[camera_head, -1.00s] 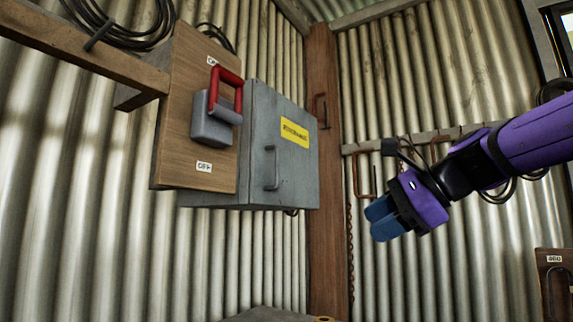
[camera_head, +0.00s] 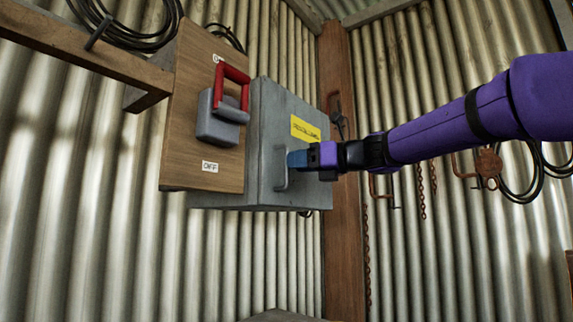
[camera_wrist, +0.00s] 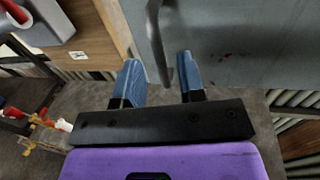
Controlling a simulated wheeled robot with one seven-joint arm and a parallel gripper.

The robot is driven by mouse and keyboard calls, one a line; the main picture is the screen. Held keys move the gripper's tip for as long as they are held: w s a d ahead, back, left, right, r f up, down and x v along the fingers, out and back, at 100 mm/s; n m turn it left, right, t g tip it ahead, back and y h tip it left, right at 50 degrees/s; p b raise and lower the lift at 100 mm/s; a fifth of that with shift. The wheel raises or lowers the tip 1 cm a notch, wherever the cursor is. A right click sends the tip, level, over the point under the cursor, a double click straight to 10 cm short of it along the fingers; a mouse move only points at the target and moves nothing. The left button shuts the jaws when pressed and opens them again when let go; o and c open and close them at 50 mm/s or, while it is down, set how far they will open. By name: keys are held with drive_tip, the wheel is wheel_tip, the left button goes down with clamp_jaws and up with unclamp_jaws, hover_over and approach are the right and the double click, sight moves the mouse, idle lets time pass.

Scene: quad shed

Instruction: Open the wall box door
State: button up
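The grey wall box (camera_head: 262,150) hangs on the corrugated wall, with a yellow label (camera_head: 305,128) on its door. The door looks shut. Its handle (camera_head: 281,168) is a grey vertical bar, which also shows in the wrist view (camera_wrist: 157,42). My gripper (camera_head: 292,160) is at the handle, reaching in from the right. In the wrist view my gripper (camera_wrist: 160,78) is open, with two blue fingers apart. The lower end of the handle lies between the fingers, with a gap visible on both sides.
A wooden board (camera_head: 180,130) with a red-handled switch (camera_head: 228,105) stands close left of the box. A wooden post (camera_head: 342,230) is to the right. Hooks and chains (camera_head: 421,190) hang on the right wall. A beam (camera_head: 70,48) juts in at upper left.

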sight(287, 181)
drive_tip(key=shift+x, duration=1.75)
clamp_jaws()
